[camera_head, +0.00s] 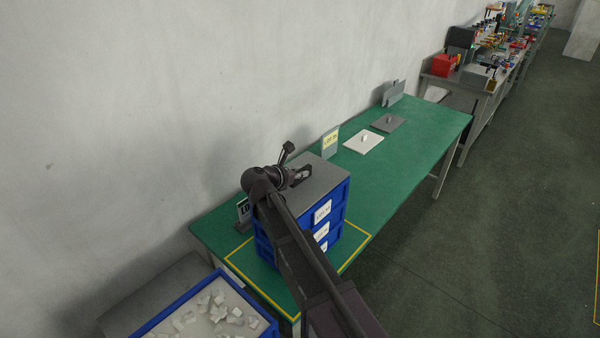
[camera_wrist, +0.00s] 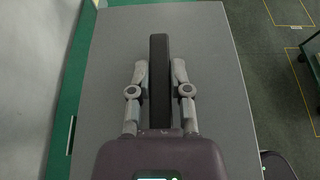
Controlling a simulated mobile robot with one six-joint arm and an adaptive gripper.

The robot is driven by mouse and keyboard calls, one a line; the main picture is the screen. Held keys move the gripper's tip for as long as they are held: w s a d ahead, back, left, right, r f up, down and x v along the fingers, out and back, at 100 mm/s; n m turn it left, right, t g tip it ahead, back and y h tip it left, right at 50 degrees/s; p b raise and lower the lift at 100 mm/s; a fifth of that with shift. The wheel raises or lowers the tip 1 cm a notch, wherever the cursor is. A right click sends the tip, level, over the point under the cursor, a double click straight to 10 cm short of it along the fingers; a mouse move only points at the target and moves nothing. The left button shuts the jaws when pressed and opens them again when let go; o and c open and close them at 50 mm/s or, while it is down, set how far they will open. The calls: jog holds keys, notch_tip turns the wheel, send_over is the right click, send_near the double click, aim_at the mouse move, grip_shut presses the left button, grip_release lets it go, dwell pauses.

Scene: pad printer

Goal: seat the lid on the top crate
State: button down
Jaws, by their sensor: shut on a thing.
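The grey lid (camera_head: 322,173) lies over the top blue crate (camera_head: 338,205) of a stack on the green table. In the head view it looks level and lined up with the crate's rim; whether it is fully down cannot be told. My gripper (camera_head: 303,173) is above the lid. In the wrist view the flat grey lid (camera_wrist: 205,60) fills the middle, and my gripper (camera_wrist: 159,75) is shut on the lid's dark upright handle (camera_wrist: 159,50). The crate beneath is hidden in the wrist view.
A yellow outline (camera_head: 357,254) on the table surrounds the stack. A white plate (camera_head: 363,144) and a grey plate (camera_head: 388,123), each with a small knob, lie farther along. A blue-rimmed bin (camera_head: 262,318) with white pieces stands at the front. A wall runs along the left.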

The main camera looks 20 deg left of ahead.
aim_at(284, 192)
jog(key=shift+f+b, duration=0.35)
jog(key=shift+f, duration=0.05)
jog(key=shift+c, duration=2.4)
grip_release()
jog(key=shift+s+r, duration=0.15)
jog(key=shift+s, duration=0.05)
jog(key=shift+p+v, duration=1.45)
jog(key=shift+v, duration=2.15)
jog(key=shift+a+r, duration=0.1)
jog(key=shift+r+p, duration=1.85)
jog(key=shift+p, duration=0.2)
